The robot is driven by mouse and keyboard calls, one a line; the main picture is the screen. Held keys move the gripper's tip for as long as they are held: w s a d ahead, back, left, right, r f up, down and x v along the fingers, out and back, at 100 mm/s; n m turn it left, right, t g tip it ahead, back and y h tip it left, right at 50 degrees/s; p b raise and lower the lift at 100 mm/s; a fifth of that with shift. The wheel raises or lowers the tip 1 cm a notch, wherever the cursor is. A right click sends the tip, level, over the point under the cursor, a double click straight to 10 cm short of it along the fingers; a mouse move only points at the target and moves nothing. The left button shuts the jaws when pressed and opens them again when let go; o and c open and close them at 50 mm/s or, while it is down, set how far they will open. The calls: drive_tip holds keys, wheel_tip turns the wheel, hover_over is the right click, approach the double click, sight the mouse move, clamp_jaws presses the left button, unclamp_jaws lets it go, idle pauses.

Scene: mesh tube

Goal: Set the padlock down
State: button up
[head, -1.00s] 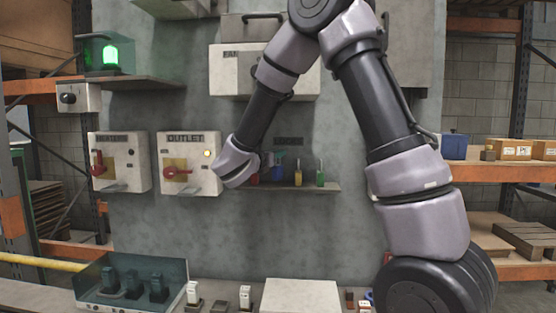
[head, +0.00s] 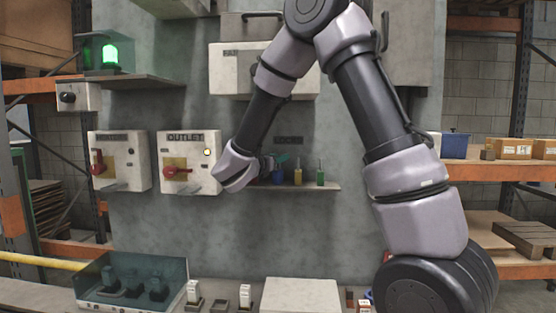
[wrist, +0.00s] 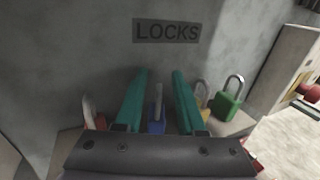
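The blue padlock (wrist: 157,126) stands on the shelf below the LOCKS sign, its shackle upward. It also shows in the head view (head: 278,178), beside the end of my arm. My gripper (wrist: 160,74) has its two teal fingers apart, one on each side of the blue padlock, with what look like small gaps. The fingers are partly visible in the head view (head: 283,159). Whether the padlock's base rests fully on the shelf is hidden by the gripper body in the wrist view.
The shelf (head: 333,187) also holds a yellow padlock (head: 298,177) and a green padlock (head: 320,178) to the right. A red padlock (wrist: 99,122) is left of my fingers in the wrist view. The OUTLET box (head: 190,148) is close left of my wrist.

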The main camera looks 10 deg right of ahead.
drive_tip(key=v, duration=1.1)
drive_tip(key=s+d+m+g+y, duration=0.3)
drive_tip(key=s+d+m+g, duration=0.8)
drive_tip(key=s+d+m, duration=0.6)
drive_tip(key=s+a+r+m+t+y, duration=0.4)
drive_tip(key=m+y, duration=0.6)
drive_tip(key=m, duration=0.5)
drive_tip(key=shift+a+r+t+y, duration=0.2)
drive_tip(key=shift+r+t+y, duration=0.1)
drive_tip(key=shift+y, duration=0.1)
drive_tip(key=shift+s, duration=0.15)
